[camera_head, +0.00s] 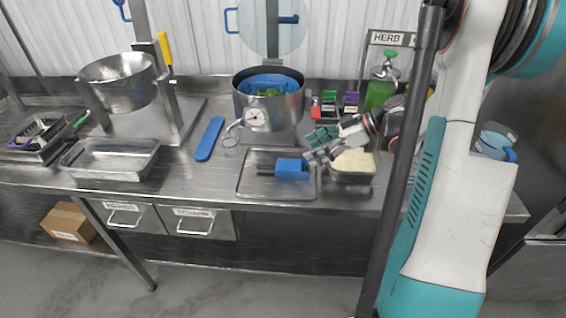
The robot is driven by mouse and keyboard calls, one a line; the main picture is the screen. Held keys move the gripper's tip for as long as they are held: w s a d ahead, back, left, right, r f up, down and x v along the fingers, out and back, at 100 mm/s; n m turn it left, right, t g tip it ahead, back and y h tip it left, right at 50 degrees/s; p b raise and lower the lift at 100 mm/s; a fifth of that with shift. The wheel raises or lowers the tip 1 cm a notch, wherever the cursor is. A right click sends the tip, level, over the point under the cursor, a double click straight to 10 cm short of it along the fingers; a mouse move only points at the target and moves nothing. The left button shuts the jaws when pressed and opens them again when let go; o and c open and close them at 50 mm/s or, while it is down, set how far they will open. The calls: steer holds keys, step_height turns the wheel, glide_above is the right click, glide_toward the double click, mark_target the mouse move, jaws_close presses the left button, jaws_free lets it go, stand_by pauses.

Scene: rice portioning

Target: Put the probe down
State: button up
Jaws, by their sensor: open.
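A blue-handled tool with a short dark shaft, apparently the probe (291,169), lies on a flat metal tray (250,190) on the steel counter. Its shaft points left. My gripper (314,147) is open and empty, just above and to the right of the blue handle, and looks apart from it. My gripper reaches in from the right. A metal pan of rice (353,163) stands right of the tray, partly behind my gripper.
A steel pot (285,108) with a blue insert and a dial gauge stands behind the tray. A blue strip (209,139) lies to its left. An empty metal pan (110,173) is farther left. Green bottle (379,95) and small coloured containers stand behind my gripper.

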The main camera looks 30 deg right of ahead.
steer(key=s+d+f+n, duration=0.1)
steer(key=d+f, duration=0.1)
steer(key=d, duration=0.2)
steer(key=b, duration=0.2)
glide_toward(285, 164)
steer(key=a+f, duration=0.1)
steer(key=w+a+f, duration=0.1)
steer(key=shift+a+f, duration=0.25)
steer(key=shift+w+r+b+x, duration=0.15)
steer(key=shift+b+x, duration=0.5)
steer(key=shift+x, duration=0.8)
steer(key=shift+w+r+b+x, duration=0.1)
steer(key=shift+b+x, duration=0.55)
steer(key=shift+x, duration=0.8)
steer(key=c, duration=1.3)
steer(key=shift+r, duration=0.1)
